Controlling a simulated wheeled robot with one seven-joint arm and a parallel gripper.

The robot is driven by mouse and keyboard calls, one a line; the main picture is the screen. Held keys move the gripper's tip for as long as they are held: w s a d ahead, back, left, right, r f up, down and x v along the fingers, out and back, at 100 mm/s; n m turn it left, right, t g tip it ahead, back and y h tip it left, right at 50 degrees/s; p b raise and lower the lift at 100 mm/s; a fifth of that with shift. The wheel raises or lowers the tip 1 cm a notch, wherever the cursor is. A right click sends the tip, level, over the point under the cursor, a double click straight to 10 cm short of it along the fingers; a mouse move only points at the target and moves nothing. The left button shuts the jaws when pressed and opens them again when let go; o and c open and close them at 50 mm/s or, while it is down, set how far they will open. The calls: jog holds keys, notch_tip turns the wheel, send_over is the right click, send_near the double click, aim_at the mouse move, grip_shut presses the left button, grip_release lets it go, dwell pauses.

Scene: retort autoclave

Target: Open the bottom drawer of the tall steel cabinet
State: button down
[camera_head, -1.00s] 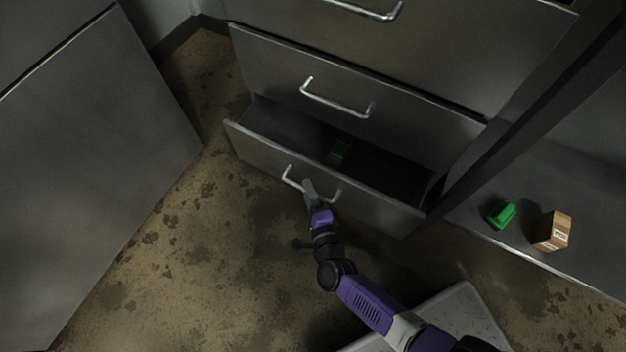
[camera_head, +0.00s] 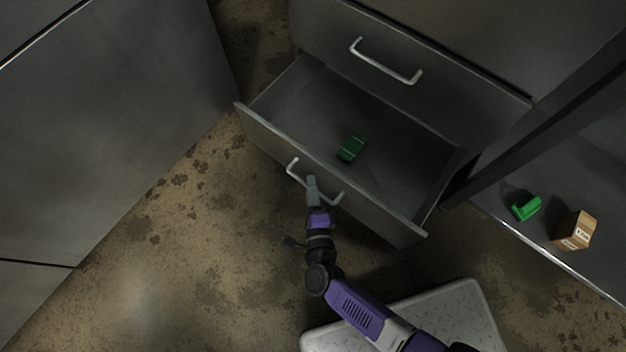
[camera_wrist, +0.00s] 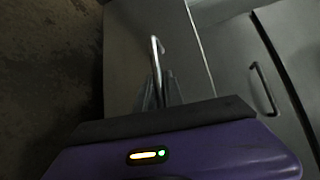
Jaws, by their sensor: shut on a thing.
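The tall steel cabinet (camera_head: 455,45) fills the upper right of the head view. Its bottom drawer (camera_head: 270,130) is pulled well out, and its inside shows. A green object (camera_head: 351,148) lies on the drawer floor. The drawer's silver bar handle (camera_head: 293,168) is on its front; it also shows in the wrist view (camera_wrist: 156,60). My gripper (camera_head: 312,188) is shut on this handle near its middle. In the wrist view my fingers (camera_wrist: 160,92) are partly hidden behind the gripper body.
The drawer above, with its handle (camera_head: 385,65), is closed. A green object (camera_head: 525,207) and a cardboard box (camera_head: 575,230) sit on a low grey surface at right. A grey cabinet (camera_head: 110,110) stands at left. Stained floor (camera_head: 170,240) lies clear between.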

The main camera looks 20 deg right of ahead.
jog(key=c, duration=1.5)
grip_release()
jog(key=shift+o, duration=0.2)
jog(key=s+a+r+p, duration=0.1)
jog(key=s+p, duration=0.1)
jog(key=s, duration=0.5)
jog(key=shift+s, duration=0.35)
